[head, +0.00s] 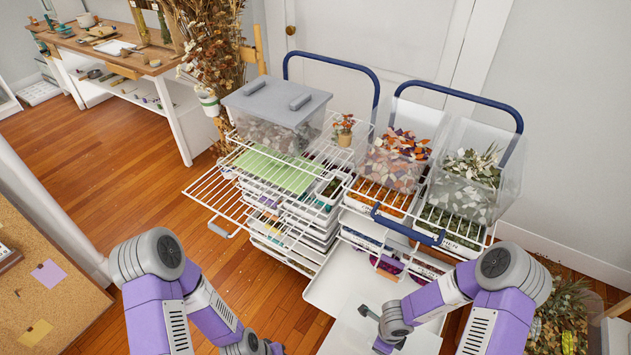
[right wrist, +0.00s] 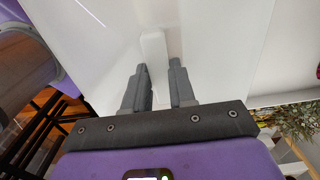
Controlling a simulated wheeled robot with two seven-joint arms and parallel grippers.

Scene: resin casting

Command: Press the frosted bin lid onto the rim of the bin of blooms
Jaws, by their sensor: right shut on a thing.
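My right gripper (right wrist: 159,72) is shut on the small white handle (right wrist: 153,46) of the frosted lid (right wrist: 215,35), a pale translucent sheet filling the upper right wrist view. In the head view the lid (head: 352,338) shows low, below the rack and partly behind my right arm. Two clear bins stand open on the rack's top right: one of orange, white and purple blooms (head: 395,160), and one of green and white leafy pieces (head: 468,180). The lid is well apart from both. My left arm reaches the bottom edge; its gripper is out of view.
A third bin with a grey lid (head: 277,98) stands on the left of the wire rack (head: 215,190). A small potted plant (head: 344,130) stands between bins. Blue handles (head: 340,63) rise behind. A white tray (head: 345,278) juts out low. Floor at left is clear.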

